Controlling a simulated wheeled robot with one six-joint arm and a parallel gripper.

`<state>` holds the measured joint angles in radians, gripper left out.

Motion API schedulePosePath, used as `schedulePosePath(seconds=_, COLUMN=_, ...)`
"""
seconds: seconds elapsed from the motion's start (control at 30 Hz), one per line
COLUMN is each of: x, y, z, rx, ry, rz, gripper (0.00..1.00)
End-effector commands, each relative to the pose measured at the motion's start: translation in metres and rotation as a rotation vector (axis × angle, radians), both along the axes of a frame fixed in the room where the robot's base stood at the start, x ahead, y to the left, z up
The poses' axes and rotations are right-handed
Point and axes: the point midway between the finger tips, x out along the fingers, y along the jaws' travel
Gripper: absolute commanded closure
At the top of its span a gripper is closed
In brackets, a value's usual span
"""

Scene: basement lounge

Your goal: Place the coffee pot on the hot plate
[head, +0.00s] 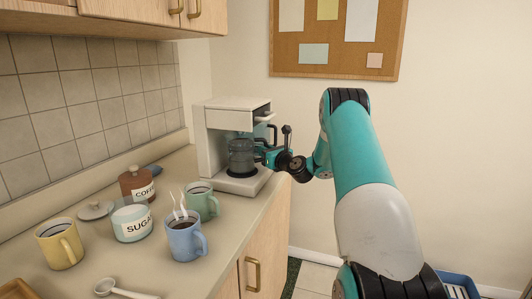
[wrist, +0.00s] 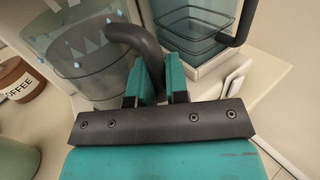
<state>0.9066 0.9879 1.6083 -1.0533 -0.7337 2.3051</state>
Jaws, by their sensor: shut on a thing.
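The glass coffee pot (head: 240,152) is inside the white coffee machine (head: 213,150), under its upper housing. The dark hot plate (head: 242,173) shows just below the pot; I cannot tell whether the pot's bottom touches it or sits slightly above. My gripper (head: 270,155) reaches in from the right and is shut on the pot's black handle. In the wrist view, the teal fingers (wrist: 161,80) close around the handle (wrist: 138,38), and the clear pot (wrist: 85,62) fills the upper left. The pot looks about upright. Its far side is hidden.
A steaming blue mug (head: 184,242), green mug (head: 199,204), sugar jar (head: 132,222), coffee jar (head: 136,183) and yellow mug (head: 57,248) stand nearer on the counter. A spoon (head: 115,289) lies in front. The wall cabinet (head: 110,15) hangs above. Open floor is right of the counter.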

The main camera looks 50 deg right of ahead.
Motion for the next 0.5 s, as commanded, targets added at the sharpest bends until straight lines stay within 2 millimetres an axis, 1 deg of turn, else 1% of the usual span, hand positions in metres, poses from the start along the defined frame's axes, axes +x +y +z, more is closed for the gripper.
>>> schedulePosePath(seconds=0.07, x=-0.0001, y=-0.0002, z=-0.0056, rx=0.001, ry=-0.004, rz=0.000, gripper=1.00)
schedulePosePath(seconds=0.27, x=-0.0001, y=-0.0001, z=-0.0054, rx=-0.001, ry=-0.005, rz=0.001, gripper=1.00)
schedulePosePath(seconds=0.43, x=-0.0002, y=0.0000, z=-0.0100, rx=0.000, ry=-0.004, rz=0.001, gripper=1.00)
schedulePosePath(seconds=0.47, x=-0.0004, y=0.0000, z=-0.0108, rx=0.000, ry=-0.001, rz=0.001, gripper=0.80)
schedulePosePath(seconds=0.5, x=-0.0004, y=0.0000, z=-0.0104, rx=0.000, ry=-0.001, rz=0.001, gripper=0.71)
